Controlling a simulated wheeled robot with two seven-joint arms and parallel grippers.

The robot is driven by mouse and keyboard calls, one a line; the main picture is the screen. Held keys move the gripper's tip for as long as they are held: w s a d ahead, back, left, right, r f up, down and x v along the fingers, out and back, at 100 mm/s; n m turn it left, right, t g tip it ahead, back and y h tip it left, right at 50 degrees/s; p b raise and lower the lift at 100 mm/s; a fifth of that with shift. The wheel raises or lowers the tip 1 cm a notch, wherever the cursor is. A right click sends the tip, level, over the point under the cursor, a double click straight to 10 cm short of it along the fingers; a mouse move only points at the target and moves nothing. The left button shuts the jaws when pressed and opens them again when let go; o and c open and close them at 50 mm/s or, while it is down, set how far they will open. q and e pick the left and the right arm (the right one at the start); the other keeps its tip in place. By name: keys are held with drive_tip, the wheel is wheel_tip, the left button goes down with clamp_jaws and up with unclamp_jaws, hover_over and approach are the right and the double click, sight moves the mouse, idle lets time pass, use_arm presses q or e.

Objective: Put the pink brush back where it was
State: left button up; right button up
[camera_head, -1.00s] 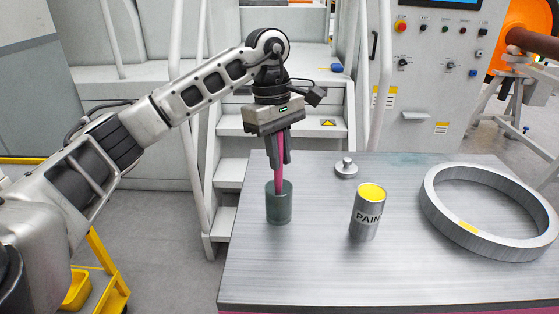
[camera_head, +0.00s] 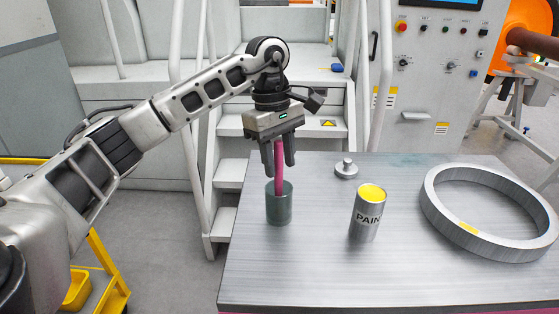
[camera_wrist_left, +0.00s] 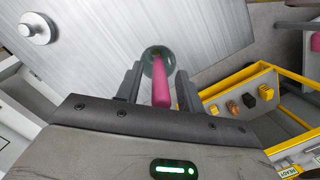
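The pink brush (camera_head: 279,166) stands nearly upright in the dark green cup (camera_head: 279,206) on the metal table, its lower end inside the cup. My left gripper (camera_head: 279,169) is above the cup with its fingers open on either side of the brush handle. In the left wrist view, the pink brush (camera_wrist_left: 161,88) lies between the spread fingers of the gripper (camera_wrist_left: 160,88), with gaps on both sides. The round cup (camera_wrist_left: 158,60) shows beyond the fingertips. My right gripper is not in view.
A paint can (camera_head: 367,214) with a yellow top stands right of the cup. A small metal weight (camera_head: 346,168) sits behind it. A large metal ring (camera_head: 487,240) lies at the right. A yellow tray (camera_wrist_left: 245,93) shows beside the table.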

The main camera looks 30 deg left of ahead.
use_arm(q)
wheel_tip(320, 180, up, 11)
drive_tip(key=a+p, duration=0.1)
drive_tip(key=shift+w+a+p, duration=0.2)
drive_tip(key=shift+a+p, duration=0.15)
drive_tip(key=shift+p, duration=0.05)
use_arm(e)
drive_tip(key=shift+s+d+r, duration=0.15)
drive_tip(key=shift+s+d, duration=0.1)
use_arm(q)
drive_tip(key=shift+r, duration=0.1)
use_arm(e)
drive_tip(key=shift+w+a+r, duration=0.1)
